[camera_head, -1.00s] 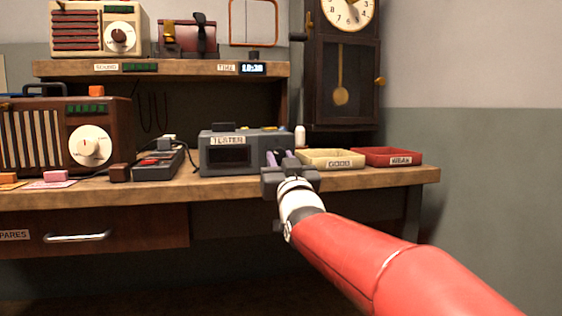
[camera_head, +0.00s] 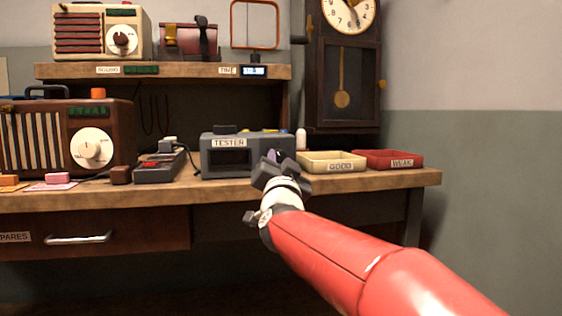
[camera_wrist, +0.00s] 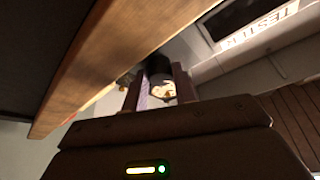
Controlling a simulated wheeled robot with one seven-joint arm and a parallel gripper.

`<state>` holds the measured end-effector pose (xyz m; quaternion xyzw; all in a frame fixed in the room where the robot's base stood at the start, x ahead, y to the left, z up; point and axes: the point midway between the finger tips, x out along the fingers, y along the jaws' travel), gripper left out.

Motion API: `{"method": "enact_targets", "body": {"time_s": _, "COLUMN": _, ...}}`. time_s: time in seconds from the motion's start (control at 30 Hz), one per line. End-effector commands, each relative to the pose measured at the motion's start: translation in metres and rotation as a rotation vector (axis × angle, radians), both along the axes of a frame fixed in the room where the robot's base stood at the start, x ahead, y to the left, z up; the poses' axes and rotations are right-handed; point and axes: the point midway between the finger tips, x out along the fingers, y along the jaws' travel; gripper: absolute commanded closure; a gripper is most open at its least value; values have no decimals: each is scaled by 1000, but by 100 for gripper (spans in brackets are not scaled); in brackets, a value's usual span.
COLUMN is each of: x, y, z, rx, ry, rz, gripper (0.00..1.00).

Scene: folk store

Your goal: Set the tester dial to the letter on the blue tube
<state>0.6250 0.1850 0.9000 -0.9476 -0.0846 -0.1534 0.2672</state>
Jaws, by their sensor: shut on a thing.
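The grey tester (camera_head: 228,157) stands on the workbench, and part of its front with the label shows upside down in the wrist view (camera_wrist: 235,50). My gripper (camera_head: 274,158) is at the tester's right front and hides that part in the head view. In the wrist view my gripper (camera_wrist: 158,88) is shut on a black round knob (camera_wrist: 159,66), which looks like the tester dial. A pale patch with dark marks shows by the knob; no letter is readable. I cannot make out a blue tube or its letter in these views.
A cream GOOD tray (camera_head: 315,168) and a red WEAK tray (camera_head: 385,162) stand right of the tester. A dark boxy device (camera_head: 158,172) and a brown radio (camera_head: 55,150) stand left. A small white cylinder (camera_head: 301,139) is behind the gripper. The bench edge is close below.

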Motion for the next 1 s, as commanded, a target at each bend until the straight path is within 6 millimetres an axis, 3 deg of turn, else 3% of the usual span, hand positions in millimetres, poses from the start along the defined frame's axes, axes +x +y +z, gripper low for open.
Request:
{"method": "enact_targets", "body": {"time_s": 0.5, "x": -1, "y": 4, "z": 5, "rx": 397, "ry": 116, "rz": 0, "gripper": 95}}
{"method": "enact_targets", "body": {"time_s": 1.0, "x": -1, "y": 4, "z": 4, "rx": 524, "ry": 152, "rz": 0, "gripper": 95}}
